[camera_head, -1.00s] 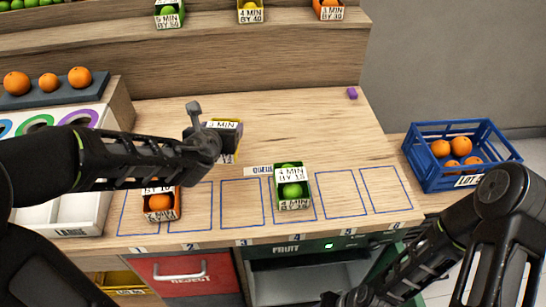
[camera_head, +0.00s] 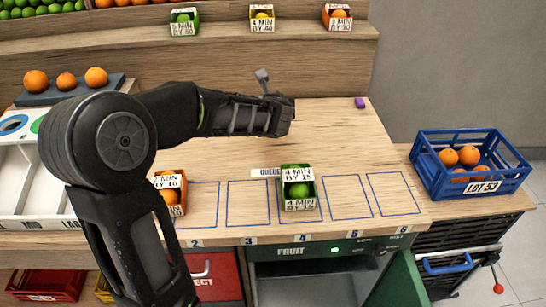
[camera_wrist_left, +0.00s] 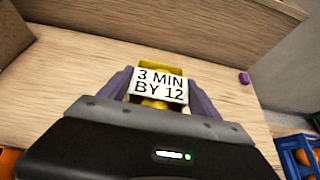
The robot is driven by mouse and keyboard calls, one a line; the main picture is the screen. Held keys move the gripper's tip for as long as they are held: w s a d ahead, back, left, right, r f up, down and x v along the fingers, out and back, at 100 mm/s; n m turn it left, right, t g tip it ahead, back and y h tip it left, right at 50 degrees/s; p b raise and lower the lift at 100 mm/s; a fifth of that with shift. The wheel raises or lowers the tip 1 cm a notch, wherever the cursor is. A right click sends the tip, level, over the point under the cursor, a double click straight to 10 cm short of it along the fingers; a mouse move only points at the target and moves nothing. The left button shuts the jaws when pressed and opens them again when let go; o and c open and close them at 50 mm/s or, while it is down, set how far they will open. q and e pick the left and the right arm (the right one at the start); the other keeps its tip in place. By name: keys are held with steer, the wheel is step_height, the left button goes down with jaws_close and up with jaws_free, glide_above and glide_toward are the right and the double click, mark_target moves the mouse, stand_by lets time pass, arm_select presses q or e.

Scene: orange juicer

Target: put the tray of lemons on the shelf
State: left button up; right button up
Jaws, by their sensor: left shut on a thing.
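A small yellow tray (camera_wrist_left: 172,68) with a white "3 MIN BY 12" label shows in the left wrist view. A little yellow fruit (camera_wrist_left: 154,103) shows below the label. My left gripper (camera_wrist_left: 160,92) is shut on this tray, with a finger on each side. In the head view my left arm reaches across to the right over the table, and its wrist hides the tray and the fingers. The shelf (camera_head: 218,32) at the back carries a green, a yellow and an orange tray, spaced apart. My right gripper is not in view.
A green tray of limes (camera_head: 298,205) stands in slot 4 and an orange-fruit tray (camera_head: 172,210) at the left slots. A blue crate (camera_head: 500,185) of oranges is at the right. A small purple block (camera_head: 360,103) lies near the table's back right.

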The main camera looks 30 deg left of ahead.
arm_select(q)
step_height(320, 180, down, 5)
steer(key=shift+f+b, duration=0.2)
steer(key=shift+b, duration=0.45)
steer(key=shift+f, duration=0.4)
steer(key=shift+f+b, duration=0.3)
steer(key=shift+f, duration=1.6)
